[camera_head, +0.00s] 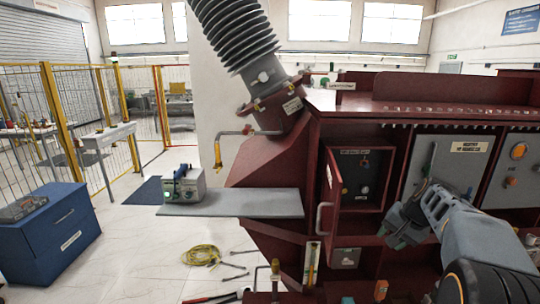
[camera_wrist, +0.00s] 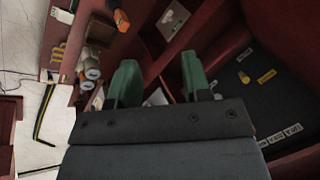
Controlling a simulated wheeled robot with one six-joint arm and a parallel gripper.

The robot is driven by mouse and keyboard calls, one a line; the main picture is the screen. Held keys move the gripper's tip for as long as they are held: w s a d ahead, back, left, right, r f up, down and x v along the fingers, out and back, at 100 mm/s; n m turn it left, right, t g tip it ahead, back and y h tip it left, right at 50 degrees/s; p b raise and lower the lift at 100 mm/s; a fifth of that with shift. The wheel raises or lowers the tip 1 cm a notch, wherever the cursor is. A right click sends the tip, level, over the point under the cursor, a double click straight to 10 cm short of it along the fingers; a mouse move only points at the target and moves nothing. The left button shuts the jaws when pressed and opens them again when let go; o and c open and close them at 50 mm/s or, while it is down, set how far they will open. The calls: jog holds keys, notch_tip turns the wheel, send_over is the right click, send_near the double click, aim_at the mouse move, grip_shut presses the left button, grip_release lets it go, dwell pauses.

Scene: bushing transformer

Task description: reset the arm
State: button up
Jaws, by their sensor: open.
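My gripper (camera_head: 401,232) is at the right of the head view, in front of the dark red transformer (camera_head: 265,165). In the wrist view my gripper (camera_wrist: 157,80) shows two green fingertips spread apart, with nothing between them. Beyond the fingers is the red inside of a compartment. The open door with a black panel (camera_head: 361,178) stands to the left of my gripper in the head view. I cannot tell how far the fingers are from the transformer's surfaces.
A grey shelf (camera_head: 240,204) juts left from the transformer, carrying a small grey device (camera_head: 186,187). A blue cabinet (camera_head: 50,240) stands at the left. A yellow coiled cable (camera_head: 201,255) and tools lie on the floor. A ribbed bushing (camera_head: 235,35) rises above. The floor at centre left is mostly clear.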

jog(key=s+a+f+n+h, duration=0.2)
jog(key=s+a+n, duration=0.6)
jog(key=s+a, duration=0.8)
jog(key=s+f+b, duration=0.1)
jog(key=s+f, duration=0.1)
jog(key=s, duration=0.2)
jog(key=shift+a+f+t, duration=0.15)
jog(key=shift+a+t, duration=0.1)
jog(key=shift+t, duration=0.05)
dwell(0.4)
